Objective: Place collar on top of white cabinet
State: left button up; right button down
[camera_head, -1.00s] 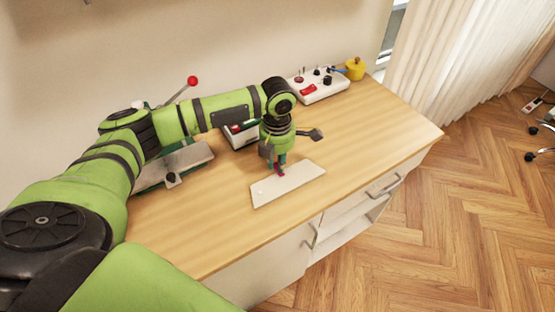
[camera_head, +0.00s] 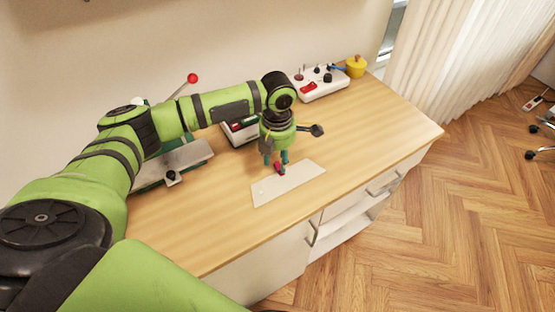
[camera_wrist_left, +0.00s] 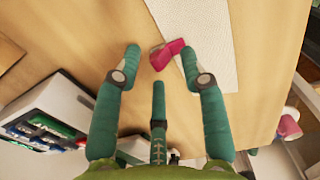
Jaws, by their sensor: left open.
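The collar (camera_head: 279,169) looks like a small pink-red folded piece. In the left wrist view the collar (camera_wrist_left: 168,52) shows between and beyond the fingertips, at the edge of the sheet. My left gripper (camera_head: 276,158) points down just above it with its fingers spread, open. The left wrist view shows the open fingers (camera_wrist_left: 160,60) on either side of the collar; I cannot tell whether one still touches it. My right gripper is not in view.
The white sheet (camera_head: 300,180) lies flat on the top. A sewing machine-like device (camera_head: 185,162), a white box (camera_head: 240,134), a control panel (camera_head: 320,88) and a yellow pot (camera_head: 355,67) stand along the back. The right part of the top is clear.

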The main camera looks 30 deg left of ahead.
aim_at(278, 163)
pick_arm(q)
notch_tip(278, 163, up, 11)
jog(key=b, duration=0.1)
dwell(0.4)
